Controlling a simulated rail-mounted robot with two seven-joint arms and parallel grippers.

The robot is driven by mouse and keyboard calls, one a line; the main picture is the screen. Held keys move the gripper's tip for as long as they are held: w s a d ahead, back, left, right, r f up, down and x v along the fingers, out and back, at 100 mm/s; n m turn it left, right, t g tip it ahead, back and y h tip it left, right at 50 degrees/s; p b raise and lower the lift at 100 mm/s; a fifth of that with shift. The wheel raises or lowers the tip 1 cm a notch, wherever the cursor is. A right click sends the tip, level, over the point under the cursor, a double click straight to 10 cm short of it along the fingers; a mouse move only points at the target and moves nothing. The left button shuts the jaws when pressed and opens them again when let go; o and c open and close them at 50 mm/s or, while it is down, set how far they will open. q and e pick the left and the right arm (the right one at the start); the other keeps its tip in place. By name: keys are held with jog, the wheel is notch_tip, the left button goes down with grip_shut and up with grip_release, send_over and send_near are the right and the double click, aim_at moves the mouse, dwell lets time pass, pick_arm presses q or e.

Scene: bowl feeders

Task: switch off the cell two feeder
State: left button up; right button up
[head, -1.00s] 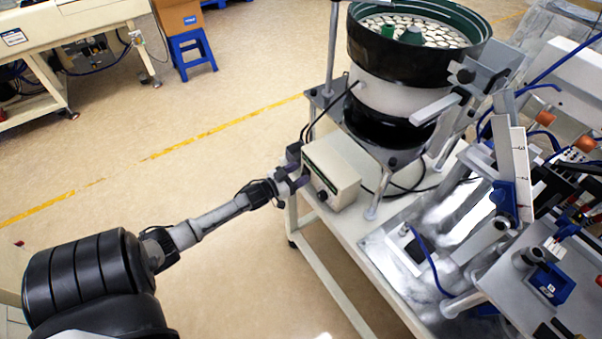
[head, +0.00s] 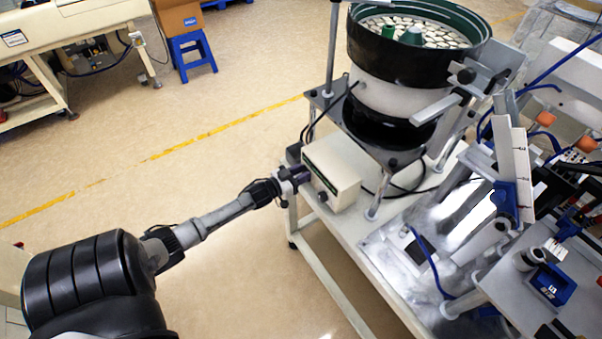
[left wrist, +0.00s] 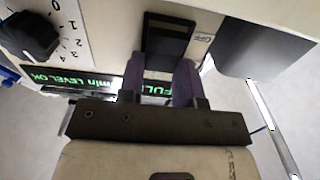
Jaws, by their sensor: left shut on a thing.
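The feeder's control box (head: 335,172) is a cream box on the white stand below the bowl feeder (head: 405,80). My left gripper (head: 302,173) is at the left end of the box's front face. An "OFF" label (left wrist: 204,37) is beside the switch. Which way the rocker is tipped cannot be told. My right gripper is not in view.
A black dial (left wrist: 30,37) with numbers and a green-lettered display strip (left wrist: 65,80) are near the fingers. The white stand (head: 345,240) holds metal fixtures on the right. Open floor (head: 190,190) lies to the left.

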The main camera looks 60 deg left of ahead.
pick_arm(q)
jog(key=shift+f, duration=0.15)
jog(key=shift+c, duration=0.3)
jog(key=t+b, duration=0.1)
jog(key=b, duration=0.2)
jog(key=f+t+b, duration=0.1)
jog(key=t+b, duration=0.1)
jog(key=b, duration=0.1)
jog(key=shift+s+f, duration=0.1)
jog(key=shift+s, duration=0.1)
jog(key=shift+t+b, duration=0.7)
jog(key=shift+r, duration=0.2)
jog(key=o, duration=0.9)
jog(key=shift+s, duration=0.15)
